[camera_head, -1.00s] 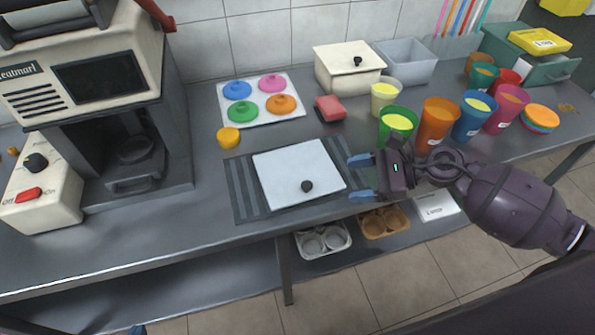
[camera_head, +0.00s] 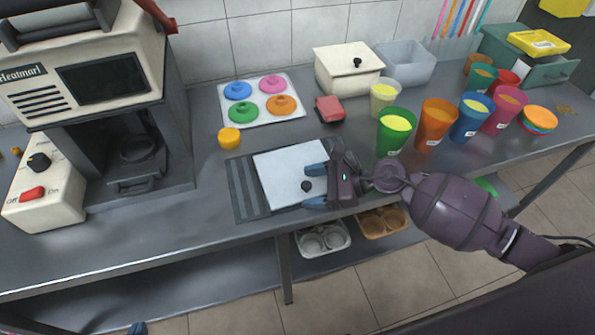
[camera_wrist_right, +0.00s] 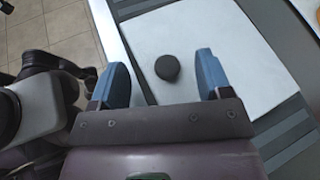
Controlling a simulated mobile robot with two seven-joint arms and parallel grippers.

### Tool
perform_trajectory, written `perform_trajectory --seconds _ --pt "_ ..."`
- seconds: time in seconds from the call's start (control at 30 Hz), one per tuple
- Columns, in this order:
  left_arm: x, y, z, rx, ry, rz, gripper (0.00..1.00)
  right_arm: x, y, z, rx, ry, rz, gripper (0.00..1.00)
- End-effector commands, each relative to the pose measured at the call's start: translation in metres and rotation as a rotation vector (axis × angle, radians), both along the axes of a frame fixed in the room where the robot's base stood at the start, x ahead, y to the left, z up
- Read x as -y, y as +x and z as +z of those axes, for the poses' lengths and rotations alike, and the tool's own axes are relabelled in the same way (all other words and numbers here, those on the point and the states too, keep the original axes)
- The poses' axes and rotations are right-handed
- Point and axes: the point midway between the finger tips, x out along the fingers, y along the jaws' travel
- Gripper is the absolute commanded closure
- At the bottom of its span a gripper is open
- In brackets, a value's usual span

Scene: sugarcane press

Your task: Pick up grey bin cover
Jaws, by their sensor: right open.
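The grey bin cover (camera_head: 280,172) is a pale square plate with a small black knob (camera_head: 305,187). It lies flat on a dark striped mat (camera_head: 243,191). My right gripper (camera_head: 311,186) is open over the cover's right part, its blue fingers on either side of the knob. In the right wrist view the knob (camera_wrist_right: 167,68) sits between the two fingertips, apart from both, on the pale cover (camera_wrist_right: 240,65). Only a blue tip of my left gripper (camera_head: 137,328) shows at the bottom edge; its jaw state is hidden.
An open grey bin (camera_head: 406,64) stands at the back beside a lidded cream bin (camera_head: 349,70). Several colourful cups, including a green one (camera_head: 394,130), stand right of the mat. A red block (camera_head: 330,109) and a tray of coloured lids (camera_head: 262,119) lie behind the mat.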

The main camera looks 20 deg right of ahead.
Motion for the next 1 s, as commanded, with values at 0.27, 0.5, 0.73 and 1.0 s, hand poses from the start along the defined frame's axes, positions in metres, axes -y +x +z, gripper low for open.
perform_trajectory --seconds 0.27,0.5,0.73,1.0 --pt "0.0 0.0 0.0 -0.001 -0.001 0.001 1.0 0.0 0.0 0.0 0.0 0.0 0.0 0.45" --pt "0.0 0.0 0.0 -0.001 -0.001 0.001 1.0 0.0 0.0 0.0 0.0 0.0 -0.001 0.82" --pt "0.0 -0.001 0.0 -0.002 -0.001 0.001 1.0 0.001 0.0 0.001 0.001 0.0 -0.001 0.84" --pt "0.0 0.002 0.011 0.013 0.0 0.001 1.0 0.001 0.001 0.031 0.007 0.0 0.001 1.0"
